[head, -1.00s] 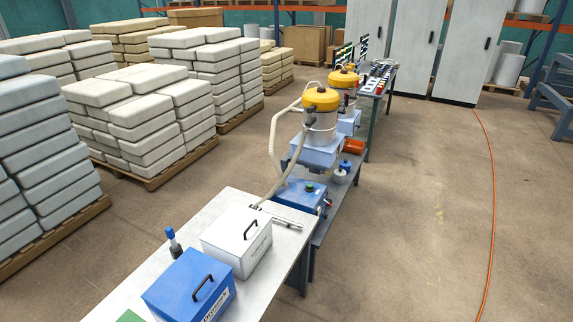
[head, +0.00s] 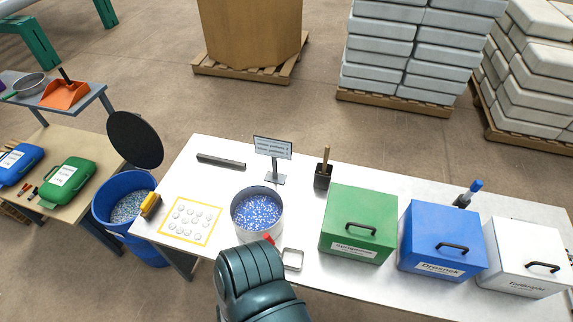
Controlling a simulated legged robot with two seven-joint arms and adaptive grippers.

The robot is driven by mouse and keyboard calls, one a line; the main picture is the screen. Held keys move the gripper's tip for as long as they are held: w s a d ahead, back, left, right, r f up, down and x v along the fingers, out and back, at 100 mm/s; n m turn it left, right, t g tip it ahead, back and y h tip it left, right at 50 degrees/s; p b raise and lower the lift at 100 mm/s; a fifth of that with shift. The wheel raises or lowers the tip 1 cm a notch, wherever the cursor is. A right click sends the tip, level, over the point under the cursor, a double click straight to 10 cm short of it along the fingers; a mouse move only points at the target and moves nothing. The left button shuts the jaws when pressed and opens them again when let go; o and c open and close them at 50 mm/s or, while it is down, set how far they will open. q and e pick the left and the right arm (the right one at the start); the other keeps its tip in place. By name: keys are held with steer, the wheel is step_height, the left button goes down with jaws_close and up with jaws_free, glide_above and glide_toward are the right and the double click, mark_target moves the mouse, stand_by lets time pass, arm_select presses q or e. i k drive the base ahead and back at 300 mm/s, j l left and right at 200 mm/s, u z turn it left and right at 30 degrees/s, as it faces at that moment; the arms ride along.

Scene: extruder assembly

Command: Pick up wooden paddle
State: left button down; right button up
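A tool with an upright wooden handle (head: 326,158) stands in a small dark holder (head: 322,180) on the white table; its lower end is hidden, so I cannot tell whether it is a paddle. A metal pot (head: 257,214) of blue and white pellets stands to its left. A dark teal part of one of my arms (head: 252,280) shows at the bottom centre, in front of the pot. I cannot tell which arm it belongs to. No gripper fingers are visible.
The white table (head: 215,165) also holds green (head: 345,218), blue (head: 425,232) and white (head: 515,250) boxes, a small sign (head: 272,150) and a yellow-bordered sheet (head: 190,220). A blue bin (head: 125,190) of pellets stands at its left end. The middle back of the tabletop has free room.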

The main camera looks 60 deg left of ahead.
mark_target(327, 149)
steer(key=u, duration=1.8)
